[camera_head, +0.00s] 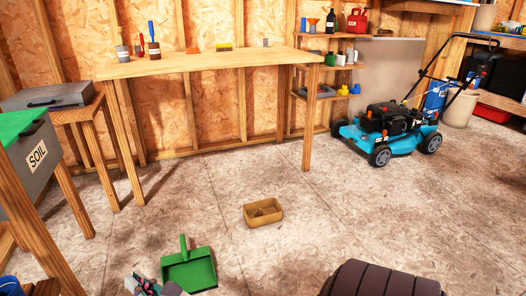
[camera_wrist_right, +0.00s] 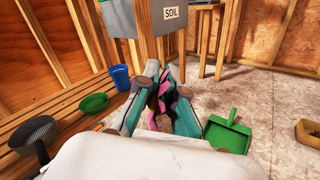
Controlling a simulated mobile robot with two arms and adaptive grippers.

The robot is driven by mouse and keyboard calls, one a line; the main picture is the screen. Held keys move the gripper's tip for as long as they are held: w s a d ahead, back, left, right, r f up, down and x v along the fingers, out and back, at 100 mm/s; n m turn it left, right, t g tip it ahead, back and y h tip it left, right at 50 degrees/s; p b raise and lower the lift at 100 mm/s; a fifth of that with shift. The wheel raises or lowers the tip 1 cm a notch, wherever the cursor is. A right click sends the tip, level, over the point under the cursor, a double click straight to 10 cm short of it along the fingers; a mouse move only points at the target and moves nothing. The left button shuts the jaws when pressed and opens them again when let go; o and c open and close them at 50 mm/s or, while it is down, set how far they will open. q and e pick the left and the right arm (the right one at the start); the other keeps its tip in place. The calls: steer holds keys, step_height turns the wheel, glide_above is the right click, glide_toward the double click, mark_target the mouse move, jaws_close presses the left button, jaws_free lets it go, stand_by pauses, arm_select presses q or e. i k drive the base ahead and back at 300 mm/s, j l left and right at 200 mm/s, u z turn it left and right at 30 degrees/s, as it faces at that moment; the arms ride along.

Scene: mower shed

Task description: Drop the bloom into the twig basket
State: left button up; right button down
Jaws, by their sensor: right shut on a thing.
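The bloom, pink and dark with a brownish lower part, sits between the fingers of my right gripper (camera_wrist_right: 160,100) in the right wrist view. The gripper is shut on it, and the fingers hide part of it. In the head view the right gripper (camera_head: 152,287) shows at the bottom edge, left of centre, with a bit of pink. A small tan open box (camera_head: 263,218), which I take for the twig basket, stands on the floor near the centre with something brown inside. It also shows at the right edge of the right wrist view (camera_wrist_right: 310,135). The gripper is apart from it. My left gripper is not in view.
A green dustpan (camera_head: 190,270) lies on the floor between the gripper and the box. A wooden workbench (camera_head: 210,61) stands behind. A blue mower (camera_head: 390,130) stands at right. A blue cup (camera_wrist_right: 121,77) and green bowl (camera_wrist_right: 94,103) show left. Floor around the box is clear.

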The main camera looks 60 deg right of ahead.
mark_target(273, 221)
steer(key=i+l, duration=0.1)
steer(key=l, duration=0.35)
steer(key=i+l, duration=0.1)
steer(key=l, duration=0.35)
steer(key=i+l+z, duration=0.1)
steer(key=l, duration=0.35)
steer(key=i+l, duration=0.1)
steer(key=l, duration=0.35)
steer(key=i+l, duration=0.1)
steer(key=l, duration=0.35)
steer(key=i+l, duration=0.1)
steer(key=l, duration=0.35)
steer(key=i+l+z, duration=0.1)
steer(key=l, duration=0.35)
